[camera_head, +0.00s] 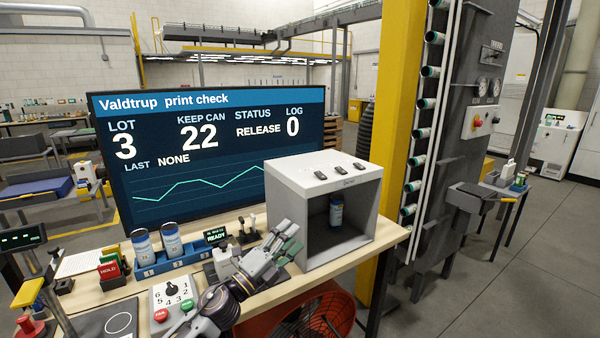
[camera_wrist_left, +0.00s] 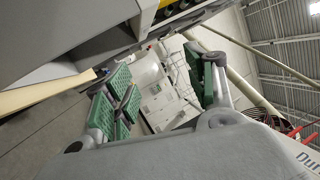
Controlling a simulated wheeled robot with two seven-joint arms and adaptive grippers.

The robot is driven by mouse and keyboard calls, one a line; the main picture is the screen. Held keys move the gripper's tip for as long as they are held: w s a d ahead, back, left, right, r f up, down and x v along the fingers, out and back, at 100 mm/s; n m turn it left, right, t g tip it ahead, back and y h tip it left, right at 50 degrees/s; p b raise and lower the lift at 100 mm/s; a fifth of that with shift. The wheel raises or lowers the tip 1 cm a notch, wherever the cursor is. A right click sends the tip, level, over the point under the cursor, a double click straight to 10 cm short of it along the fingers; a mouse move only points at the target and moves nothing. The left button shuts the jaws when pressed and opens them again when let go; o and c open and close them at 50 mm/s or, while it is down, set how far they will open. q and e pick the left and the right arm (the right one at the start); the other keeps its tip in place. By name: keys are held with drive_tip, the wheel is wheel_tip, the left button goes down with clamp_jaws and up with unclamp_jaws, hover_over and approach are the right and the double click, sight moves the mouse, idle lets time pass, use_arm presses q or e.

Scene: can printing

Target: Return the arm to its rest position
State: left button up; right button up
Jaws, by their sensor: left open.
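My left gripper (camera_head: 284,246) is in front of the left side of the grey open-fronted box (camera_head: 284,200), above the table. In the left wrist view its green-padded fingers (camera_wrist_left: 165,92) are spread apart with nothing between them. A dark blue can (camera_head: 336,211) stands upright inside the box, apart from the gripper. My right gripper is in neither view.
Two cans (camera_head: 143,249) stand in a blue rack (camera_head: 185,262) on the wooden table (camera_head: 120,290). A control box with a dial (camera_head: 172,297) and a red HOLD holder (camera_head: 112,272) are near the front. A large monitor (camera_head: 200,150) stands behind. A yellow post (camera_head: 392,130) rises at right.

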use_arm(q)
drive_tip(key=s+a+f+n+g+y, duration=0.1)
drive_tip(key=s+a+f+n+y, duration=0.3)
drive_tip(key=a+f+n+y, duration=0.5)
drive_tip(key=s+a+f+n+g+y, duration=0.1)
drive_tip(key=s+a+f+n+y, duration=0.2)
drive_tip(key=a+f+n+y, duration=0.65)
drive_tip(key=s+a+f+n+g+h, duration=0.15)
drive_tip(key=s+f+n+g, duration=0.35)
drive_tip(key=s, duration=0.7)
drive_tip(key=s+d+f+n+g+h, duration=0.15)
drive_tip(key=s+f+g, duration=0.4)
drive_tip(key=s, duration=0.65)
wheel_tip(320, 180, down, 35)
drive_tip(key=s+a+g, duration=0.1)
drive_tip(key=s, duration=0.2)
drive_tip(key=s+a+f, duration=0.2)
drive_tip(key=s+f, duration=0.7)
drive_tip(key=s, duration=0.1)
drive_tip(key=s+a+f+g, duration=0.1)
drive_tip(key=s+a+f, duration=0.1)
drive_tip(key=s+f, duration=0.7)
drive_tip(key=shift+s+a+f+h, duration=0.15)
drive_tip(key=shift+s+f+h, duration=0.2)
drive_tip(key=shift+s, duration=0.75)
